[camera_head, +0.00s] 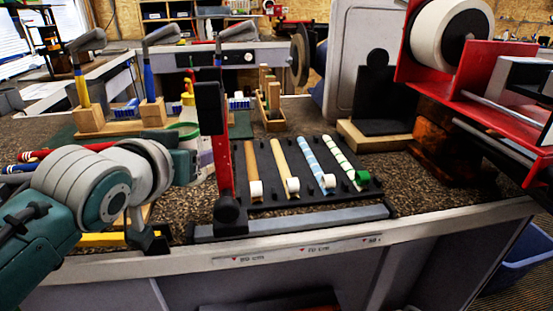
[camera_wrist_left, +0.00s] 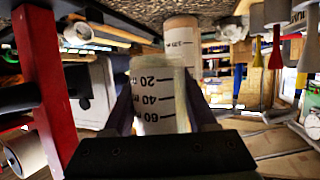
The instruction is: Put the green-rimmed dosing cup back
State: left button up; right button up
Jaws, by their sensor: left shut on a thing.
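My left gripper (camera_wrist_left: 158,112) is shut on a translucent measuring cup (camera_wrist_left: 155,85) with black graduation marks, seen between its fingers in the left wrist view. In the head view a pale cup with a green rim (camera_head: 185,128) shows just beyond my left wrist. My forearm and wrist cover most of the gripper there. A second graduated cup (camera_wrist_left: 182,35) stands behind the held one in the left wrist view. I cannot tell whether the held cup touches a surface. My right gripper is not in view.
A red upright post (camera_head: 222,150) stands close to the right of my left wrist. A black rack (camera_head: 310,185) with several striped and plain grips lies right of it. Golf clubs in wooden blocks (camera_head: 90,118) stand behind. A red roll holder (camera_head: 480,95) is at right.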

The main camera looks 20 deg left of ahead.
aim_at(205, 200)
pick_arm(q)
jog(key=shift+f+b, duration=0.85)
jog(key=shift+f, duration=2.35)
jog(key=shift+f, duration=0.15)
jog(key=o, duration=1.4)
jog(key=shift+c, duration=0.2)
jog(key=shift+s+r, duration=0.2)
jog(key=shift+r, duration=0.05)
jog(key=p+v, duration=0.2)
jog(key=v, duration=0.9)
jog(key=shift+s+d+r+p, duration=0.1)
jog(key=shift+s+p, duration=0.2)
jog(key=shift+p, duration=0.1)
